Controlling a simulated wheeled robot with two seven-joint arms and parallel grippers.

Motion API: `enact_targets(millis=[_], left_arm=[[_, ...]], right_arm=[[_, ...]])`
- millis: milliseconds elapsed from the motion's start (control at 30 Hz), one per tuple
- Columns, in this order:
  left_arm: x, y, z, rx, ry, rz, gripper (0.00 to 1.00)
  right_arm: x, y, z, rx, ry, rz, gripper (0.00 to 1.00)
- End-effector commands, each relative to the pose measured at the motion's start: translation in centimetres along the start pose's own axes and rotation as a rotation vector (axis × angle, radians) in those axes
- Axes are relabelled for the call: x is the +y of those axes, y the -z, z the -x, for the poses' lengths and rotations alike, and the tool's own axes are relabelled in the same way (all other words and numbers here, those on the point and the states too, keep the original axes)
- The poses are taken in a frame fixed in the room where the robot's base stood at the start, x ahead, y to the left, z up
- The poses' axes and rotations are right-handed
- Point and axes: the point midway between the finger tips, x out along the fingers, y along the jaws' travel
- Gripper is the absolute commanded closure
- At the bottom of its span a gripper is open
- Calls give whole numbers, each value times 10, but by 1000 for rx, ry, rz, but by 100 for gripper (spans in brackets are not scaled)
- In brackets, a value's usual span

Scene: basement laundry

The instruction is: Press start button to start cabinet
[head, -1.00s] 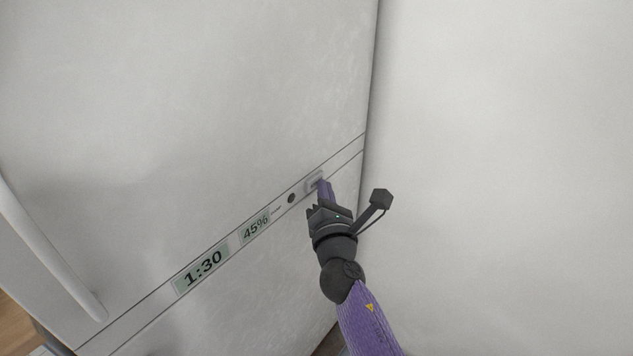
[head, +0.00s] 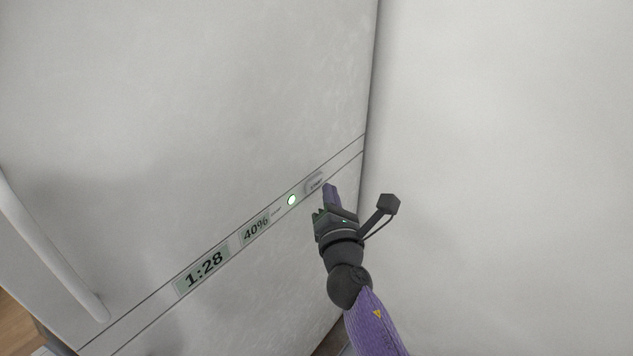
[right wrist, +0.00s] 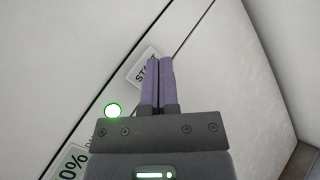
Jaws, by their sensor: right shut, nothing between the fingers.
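The white cabinet (head: 190,110) has a slanting control strip across its front. The START button (head: 315,183) is a small pale rectangle near the strip's right end; in the right wrist view the button (right wrist: 143,72) is partly hidden behind my fingers. The round indicator light (head: 291,200) beside it glows green, and the light (right wrist: 113,110) also glows in the right wrist view. The displays read 1:28 (head: 203,271) and 40% (head: 256,229). My right gripper (head: 330,190) is shut and empty, its purple fingertips just right of the button. My left gripper is out of view.
A plain white wall or panel (head: 500,150) stands close on the right, beside the cabinet's edge. A long white handle (head: 50,250) is at the left of the cabinet. A bit of wooden floor (head: 15,325) shows at the lower left.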

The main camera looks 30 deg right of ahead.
Motion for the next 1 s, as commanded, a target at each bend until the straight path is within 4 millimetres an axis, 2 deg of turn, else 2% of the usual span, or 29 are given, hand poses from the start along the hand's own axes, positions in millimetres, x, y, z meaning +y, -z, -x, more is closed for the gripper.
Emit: enact_targets(millis=[200, 700, 1000], left_arm=[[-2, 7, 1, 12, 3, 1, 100], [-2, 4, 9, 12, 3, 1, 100], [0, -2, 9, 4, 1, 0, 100]], right_arm=[[-2, -2, 2, 1, 1, 0, 100], [-25, -25, 34, 0, 0, 0, 100], [-26, -25, 35, 0, 0, 0, 100]])
